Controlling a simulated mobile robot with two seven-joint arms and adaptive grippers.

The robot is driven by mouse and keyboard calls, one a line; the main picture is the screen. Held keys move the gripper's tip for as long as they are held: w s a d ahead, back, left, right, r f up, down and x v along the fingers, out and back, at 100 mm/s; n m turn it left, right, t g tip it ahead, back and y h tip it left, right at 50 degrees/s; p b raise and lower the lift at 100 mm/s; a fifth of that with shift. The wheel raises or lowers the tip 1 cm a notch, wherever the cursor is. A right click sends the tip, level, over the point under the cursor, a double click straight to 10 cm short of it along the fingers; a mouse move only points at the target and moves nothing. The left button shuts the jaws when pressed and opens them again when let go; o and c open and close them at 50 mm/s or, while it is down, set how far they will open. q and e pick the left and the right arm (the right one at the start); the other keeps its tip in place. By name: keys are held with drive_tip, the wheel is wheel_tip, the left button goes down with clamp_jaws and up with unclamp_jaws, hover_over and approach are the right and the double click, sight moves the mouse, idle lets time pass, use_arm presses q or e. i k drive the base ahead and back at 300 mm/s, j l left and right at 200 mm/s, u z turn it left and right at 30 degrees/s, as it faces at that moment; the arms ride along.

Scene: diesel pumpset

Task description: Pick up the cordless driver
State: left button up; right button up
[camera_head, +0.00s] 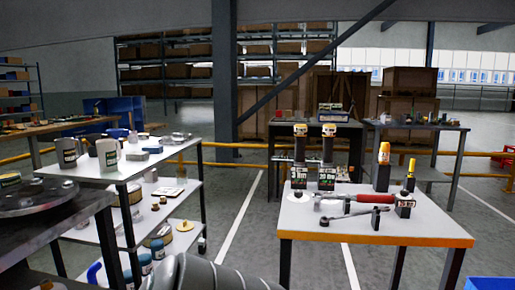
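No tool that I can surely name as the cordless driver shows in the head view. Two upright black tools with yellow tops (328,152) stand behind number labels on the white-topped, orange-edged table (420,232). A tool with an orange-yellow top (384,154) stands in a dark holder at the table's right. A slimmer black and yellow tool (410,172) stands beside it. Neither of my grippers is in view. A grey ribbed part at the bottom edge looks like my own arm.
A red-handled tool (372,198) and a long wrench (350,214) lie on the orange-edged table. A tiered cart (130,176) with jugs and cans stands left, beside a dark bench (70,205) holding a round metal flange. Open floor lies between cart and table.

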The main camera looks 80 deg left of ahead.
sight(300, 131)
drive_tip(key=u, duration=1.85)
